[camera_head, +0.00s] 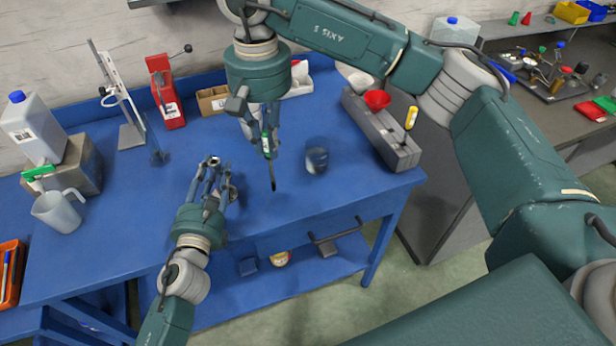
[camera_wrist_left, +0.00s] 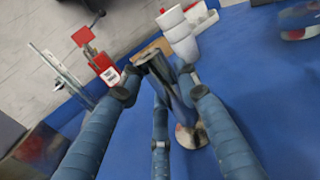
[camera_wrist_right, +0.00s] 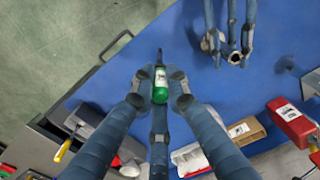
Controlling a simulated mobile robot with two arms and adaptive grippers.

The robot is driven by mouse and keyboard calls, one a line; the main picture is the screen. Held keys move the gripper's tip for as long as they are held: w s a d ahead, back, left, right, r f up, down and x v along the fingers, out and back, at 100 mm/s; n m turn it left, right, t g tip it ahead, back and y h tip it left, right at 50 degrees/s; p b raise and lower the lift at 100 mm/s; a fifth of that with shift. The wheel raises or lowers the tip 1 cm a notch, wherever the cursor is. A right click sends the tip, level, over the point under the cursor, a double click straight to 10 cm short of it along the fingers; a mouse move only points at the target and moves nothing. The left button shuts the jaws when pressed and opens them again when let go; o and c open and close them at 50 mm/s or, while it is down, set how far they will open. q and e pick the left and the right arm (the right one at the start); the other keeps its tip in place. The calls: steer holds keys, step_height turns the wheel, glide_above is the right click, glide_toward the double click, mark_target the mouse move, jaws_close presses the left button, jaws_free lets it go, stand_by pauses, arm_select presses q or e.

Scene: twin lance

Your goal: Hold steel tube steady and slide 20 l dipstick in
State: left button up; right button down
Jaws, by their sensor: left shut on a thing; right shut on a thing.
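The steel tube (camera_wrist_left: 166,78) stands on a round foot in the left wrist view, its open top showing. In the head view its top (camera_head: 213,161) shows between the fingers of my left gripper (camera_head: 212,172), which is shut on it. My right gripper (camera_head: 268,128) is shut on the 20 l dipstick (camera_head: 267,146), which has a green and white handle and points dark end down. The dipstick is right of the tube and apart from it. In the right wrist view its green handle (camera_wrist_right: 160,92) sits between the fingers, and the tube (camera_wrist_right: 235,58) is at upper right.
A clear vessel (camera_head: 316,158) stands right of the dipstick. A grey block with a red funnel (camera_head: 377,99) is at the bench's right end. A measuring jug (camera_head: 57,211), a red device (camera_head: 168,95) and a metal stand (camera_head: 131,134) stand left.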

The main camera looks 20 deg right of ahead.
steer(key=w+a+r+m, duration=0.3)
steer(key=w+a+r, duration=0.5)
steer(key=a+r, duration=0.3)
steer(key=shift+w+r, duration=0.3)
steer(key=shift+r, duration=0.6)
steer(key=shift+f, duration=2.9)
step_height(320, 180, down, 11)
steer(key=shift+r, duration=0.2)
stand_by(2.4)
